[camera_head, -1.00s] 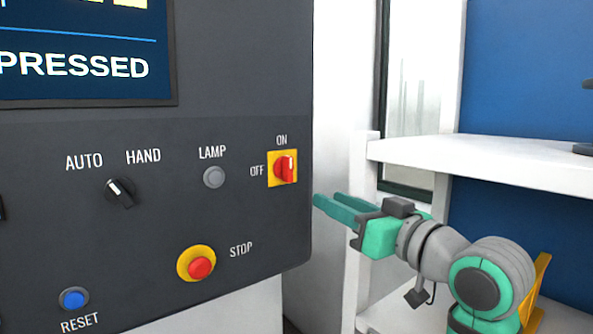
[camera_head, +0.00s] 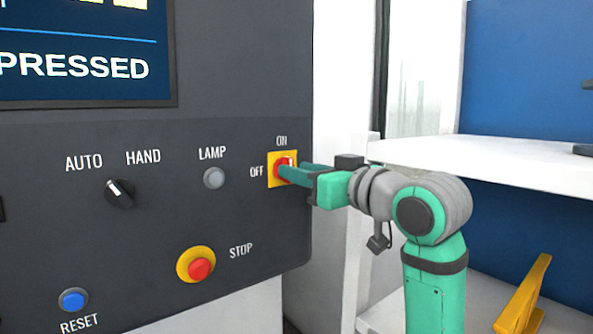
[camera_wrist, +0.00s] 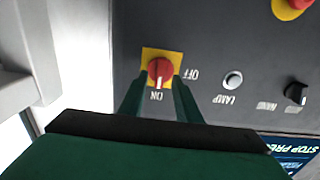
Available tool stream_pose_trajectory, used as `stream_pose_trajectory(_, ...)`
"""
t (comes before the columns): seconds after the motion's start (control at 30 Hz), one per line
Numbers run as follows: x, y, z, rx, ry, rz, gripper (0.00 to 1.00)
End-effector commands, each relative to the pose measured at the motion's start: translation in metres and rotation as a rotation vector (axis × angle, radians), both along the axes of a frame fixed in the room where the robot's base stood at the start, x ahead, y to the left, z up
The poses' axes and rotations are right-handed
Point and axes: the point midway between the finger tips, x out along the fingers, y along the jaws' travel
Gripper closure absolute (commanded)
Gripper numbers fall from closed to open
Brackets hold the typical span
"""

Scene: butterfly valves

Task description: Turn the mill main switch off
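The mill main switch is a red rotary knob (camera_wrist: 160,71) on a yellow square plate (camera_head: 272,182), with ON above it and OFF to its left. In the wrist view the knob's white mark points toward ON. My gripper (camera_head: 285,172) is at the switch, its two green fingers reaching the knob from the right in the head view. In the wrist view my fingers (camera_wrist: 160,88) are apart, one on each side of the knob's lower part. I cannot tell whether they touch it. In the head view the fingers hide part of the knob.
On the same dark panel are a grey lamp button (camera_head: 214,178), a black AUTO/HAND selector (camera_head: 120,192), a red stop button (camera_head: 201,268) on a yellow ring and a blue reset button (camera_head: 74,299). A white shelf (camera_head: 490,165) stands to the right, behind my arm.

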Motion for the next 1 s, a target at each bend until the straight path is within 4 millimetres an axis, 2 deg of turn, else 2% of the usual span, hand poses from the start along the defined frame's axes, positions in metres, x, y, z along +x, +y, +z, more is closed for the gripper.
stream_pose_trajectory(0.2, 0.0117, 0.0087, 0.0002, 0.000, -0.001, 0.000, 0.70)
stream_pose_trajectory(0.47, 0.0128, 0.0094, 0.0002, 0.000, -0.001, 0.000, 0.70)
stream_pose_trajectory(0.5, 0.0128, 0.0094, 0.0002, 0.000, -0.001, 0.000, 0.72)
stream_pose_trajectory(0.6, 0.0127, 0.0094, 0.0002, 0.000, -0.001, 0.000, 0.96)
stream_pose_trajectory(0.63, 0.0128, 0.0093, 0.0002, 0.000, -0.001, 0.000, 1.00)
stream_pose_trajectory(1.0, 0.0125, 0.0097, 0.0002, -0.025, -0.020, 0.000, 1.00)
